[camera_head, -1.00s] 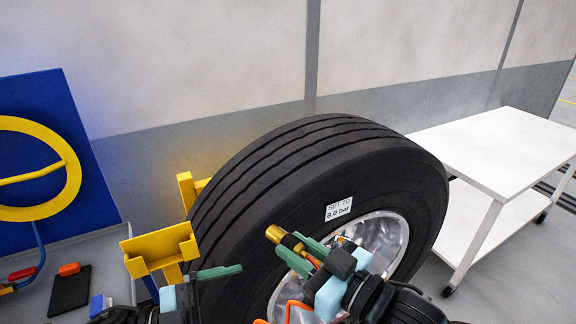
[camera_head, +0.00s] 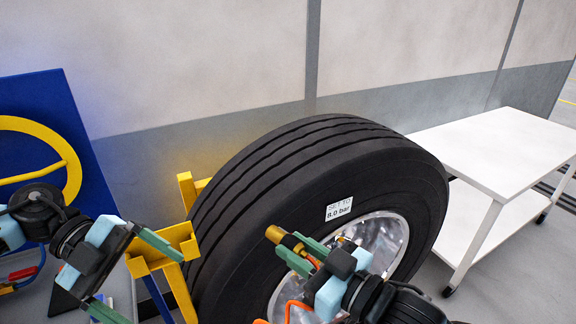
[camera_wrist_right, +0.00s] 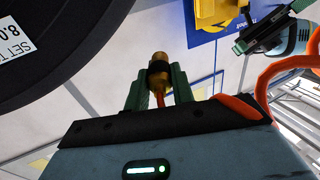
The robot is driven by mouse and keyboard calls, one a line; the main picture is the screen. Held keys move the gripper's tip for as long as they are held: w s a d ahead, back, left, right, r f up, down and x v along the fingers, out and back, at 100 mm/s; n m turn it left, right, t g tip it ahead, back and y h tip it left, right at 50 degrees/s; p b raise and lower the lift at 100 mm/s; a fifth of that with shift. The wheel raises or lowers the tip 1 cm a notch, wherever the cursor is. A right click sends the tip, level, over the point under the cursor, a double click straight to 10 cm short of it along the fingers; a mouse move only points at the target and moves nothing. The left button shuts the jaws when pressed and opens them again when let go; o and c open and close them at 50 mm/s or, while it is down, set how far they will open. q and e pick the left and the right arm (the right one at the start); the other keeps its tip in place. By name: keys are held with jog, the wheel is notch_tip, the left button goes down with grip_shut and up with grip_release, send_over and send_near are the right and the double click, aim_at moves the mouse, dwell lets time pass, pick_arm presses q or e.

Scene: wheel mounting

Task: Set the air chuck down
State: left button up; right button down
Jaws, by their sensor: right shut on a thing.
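The air chuck (camera_head: 277,235), a brass-tipped fitting with a black band and an orange hose, is held between the green fingers of my right gripper (camera_head: 293,247). It is in front of the tyre's sidewall, near the shiny rim. In the right wrist view the chuck (camera_wrist_right: 160,68) sits between the two fingers, its tip pointing away from the palm. My left gripper (camera_head: 155,288) is open, with its green fingers spread and nothing seen between them. It is at the lower left, overlapping the yellow bracket in the picture. It also shows in the right wrist view (camera_wrist_right: 262,30).
The big tyre (camera_head: 240,190) with a "SET TO 8.0 bar" label fills the middle. A yellow open-topped bracket (camera_head: 180,235) stands left of it. A blue panel with a yellow ring (camera_head: 70,155) is far left. A white cart (camera_head: 500,150) with a clear top stands right.

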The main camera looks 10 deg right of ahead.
pick_arm(q)
jog(key=w+d+r+m+t+y, duration=0.1)
jog(key=w+d+r+m+y, duration=0.25)
jog(key=d+m, duration=0.2)
jog(key=w+d+r+m+y, duration=0.3)
jog(key=d+r+m+y, duration=0.15)
jog(key=d, duration=0.25)
notch_tip(320, 180, up, 7)
jog(key=m+t+y, duration=0.3)
jog(key=m+t, duration=0.1)
jog(key=m, duration=0.1)
send_over(288, 237)
jog(key=shift+f, duration=6.1)
jog(key=shift+c, duration=0.4)
jog(key=c, duration=1)
jog(key=shift+c, duration=0.2)
pick_arm(e)
jog(key=c, duration=1.1)
grip_release()
jog(key=shift+d, duration=0.15)
